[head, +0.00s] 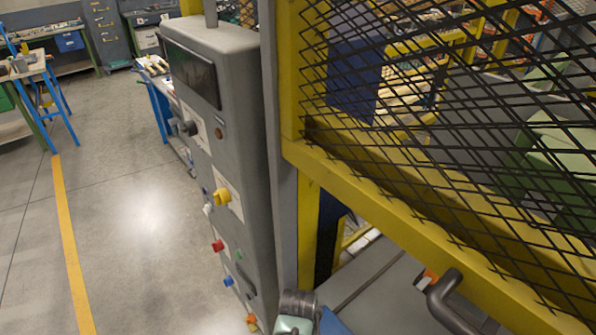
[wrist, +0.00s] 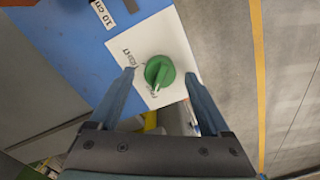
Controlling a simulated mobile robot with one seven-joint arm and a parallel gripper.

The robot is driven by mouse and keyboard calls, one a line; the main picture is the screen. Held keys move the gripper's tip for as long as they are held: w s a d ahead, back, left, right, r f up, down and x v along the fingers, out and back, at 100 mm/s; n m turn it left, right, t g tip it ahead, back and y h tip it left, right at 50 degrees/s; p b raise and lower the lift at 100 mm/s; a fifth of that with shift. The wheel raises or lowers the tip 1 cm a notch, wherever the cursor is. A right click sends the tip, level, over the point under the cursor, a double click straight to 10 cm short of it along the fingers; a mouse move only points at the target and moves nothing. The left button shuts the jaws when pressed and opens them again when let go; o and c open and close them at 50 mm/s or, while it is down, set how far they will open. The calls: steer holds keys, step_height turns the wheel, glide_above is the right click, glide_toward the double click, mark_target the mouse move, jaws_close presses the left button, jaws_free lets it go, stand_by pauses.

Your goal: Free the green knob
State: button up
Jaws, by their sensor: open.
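The green knob (wrist: 160,73) is round with a raised grip bar and a pale pointer mark. It sits on a white plate (wrist: 140,48) with small printed marks, fixed on a blue panel (wrist: 75,50) in the wrist view. My gripper (wrist: 160,72) is open, with one blue-grey finger to the left of the knob and one to the right. Both fingers appear apart from the knob; how far the tips are from the plate I cannot tell. In the head view I cannot make out this knob for certain.
In the head view a grey control cabinet (head: 225,120) carries a yellow knob (head: 222,196), a red knob (head: 217,245) and other controls. A yellow-framed mesh guard (head: 420,215) stands to its right. Open floor (head: 130,200) with a yellow line lies left.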

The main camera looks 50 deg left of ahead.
step_height(320, 180, up, 12)
steer(key=b, duration=0.1)
steer(key=shift+b, duration=0.3)
stand_by(0.5)
